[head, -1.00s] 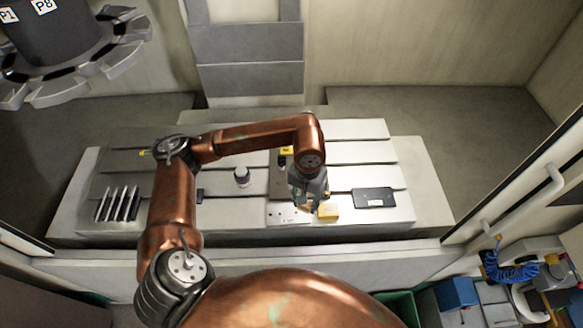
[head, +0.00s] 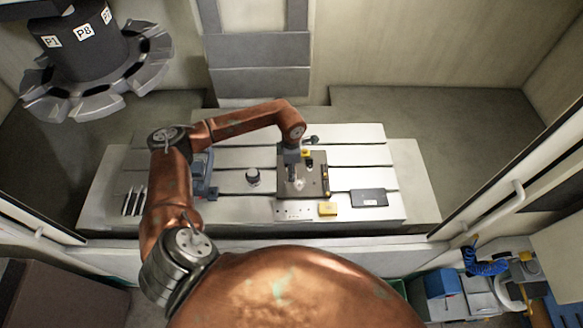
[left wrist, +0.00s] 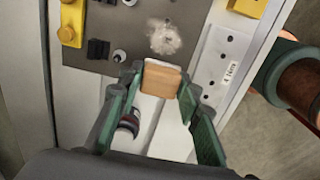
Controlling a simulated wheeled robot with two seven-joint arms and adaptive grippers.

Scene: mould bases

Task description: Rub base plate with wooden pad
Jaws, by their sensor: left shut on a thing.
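The base plate (head: 317,183) is a flat grey-brown plate on the slotted table, and it also shows in the left wrist view (left wrist: 100,64). A whitish powdery patch (left wrist: 164,38) lies on it, also visible in the head view (head: 298,184). My left gripper (head: 292,174) is over the plate. In the left wrist view, its green fingers (left wrist: 160,85) are shut on the wooden pad (left wrist: 161,82), a light tan block. The pad appears just beside the patch; I cannot tell whether it touches the plate. My right gripper is not in view.
A pale strip with holes (head: 293,210) lies in front of the plate, with a yellow block (head: 328,208) and a dark flat box (head: 369,198) to the right. Yellow clamps (left wrist: 71,22) and dark blocks (left wrist: 98,49) stand on the plate. A round knob (head: 253,177) stands left.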

